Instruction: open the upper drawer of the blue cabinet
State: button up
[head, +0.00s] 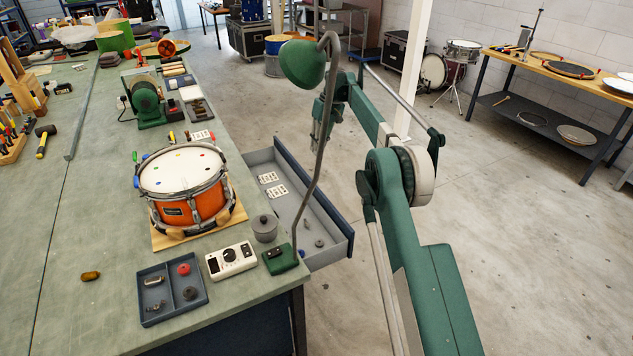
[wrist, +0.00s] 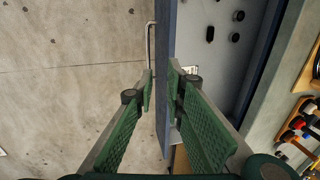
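The blue cabinet (head: 225,333) is under the green-topped bench, mostly hidden by it. One of its drawers stands pulled well out, with a blue front (head: 318,198) and grey inside; whether it is the upper one I cannot tell. In the wrist view the drawer front (wrist: 172,35) runs as a vertical strip, with a thin bar handle (wrist: 149,45) on its left side.
The open drawer holds small cards (head: 272,184) and small dark parts (head: 318,243). A green lamp (head: 303,62) on a curved stem rises from the bench edge beside the drawer. A snare drum (head: 182,185) stands on the bench.

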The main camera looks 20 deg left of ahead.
jog(key=w+d+x, duration=0.1)
jog(key=x, duration=0.9)
jog(key=shift+w+d+f, duration=0.2)
jog(key=shift+d, duration=0.3)
jog(key=shift+f, duration=0.1)
jog(key=shift+b+x, duration=0.9)
jog(key=shift+x, duration=2.9)
jog(key=shift+d, duration=0.15)
grip_shut()
